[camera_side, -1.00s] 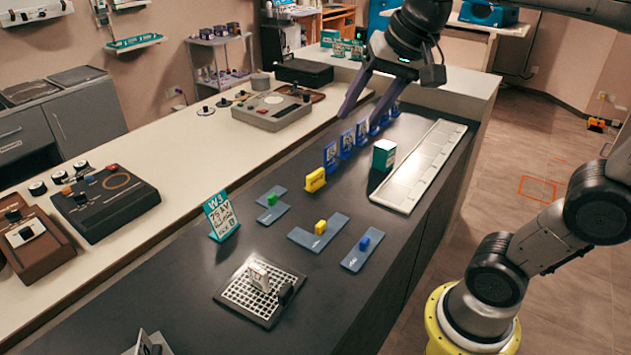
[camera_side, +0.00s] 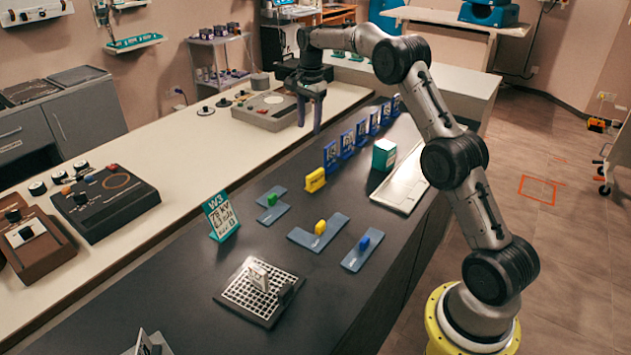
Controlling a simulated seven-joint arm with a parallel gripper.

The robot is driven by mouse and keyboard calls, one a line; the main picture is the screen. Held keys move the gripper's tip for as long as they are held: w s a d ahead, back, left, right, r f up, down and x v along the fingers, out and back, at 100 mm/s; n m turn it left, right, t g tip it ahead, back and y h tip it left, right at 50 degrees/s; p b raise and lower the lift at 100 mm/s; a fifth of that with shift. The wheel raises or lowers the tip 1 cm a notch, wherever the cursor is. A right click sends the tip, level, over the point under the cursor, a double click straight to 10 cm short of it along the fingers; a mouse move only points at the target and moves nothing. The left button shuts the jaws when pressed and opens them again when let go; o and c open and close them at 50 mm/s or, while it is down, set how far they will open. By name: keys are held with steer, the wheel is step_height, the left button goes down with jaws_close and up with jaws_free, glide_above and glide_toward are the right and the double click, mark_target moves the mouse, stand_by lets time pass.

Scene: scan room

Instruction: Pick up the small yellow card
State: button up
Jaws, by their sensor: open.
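A small yellow card (camera_side: 315,180) stands upright on the dark counter, at the near end of a row of blue cards. My gripper (camera_side: 309,128) points down with its two dark fingers apart and nothing between them. In the picture it is above and a little left of the yellow card, clear of it.
Several blue cards (camera_side: 347,144) stand in line behind the yellow card. A green-and-white box (camera_side: 383,155) and a pale tray (camera_side: 405,192) are to its right. A W3 sign (camera_side: 221,215) and a white grid rack (camera_side: 247,296) stand nearer. A grey console (camera_side: 268,109) is behind.

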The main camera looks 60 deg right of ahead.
step_height(320, 180, down, 5)
steer(key=s+d, duration=0.1)
steer(key=d, duration=0.1)
glide_above(315, 173)
steer(key=shift+g, duration=0.4)
steer(key=f, duration=0.7)
steer(key=shift+d, duration=0.2)
steer(key=shift+a+f, duration=0.1)
steer(key=shift+f, duration=3)
jaws_close()
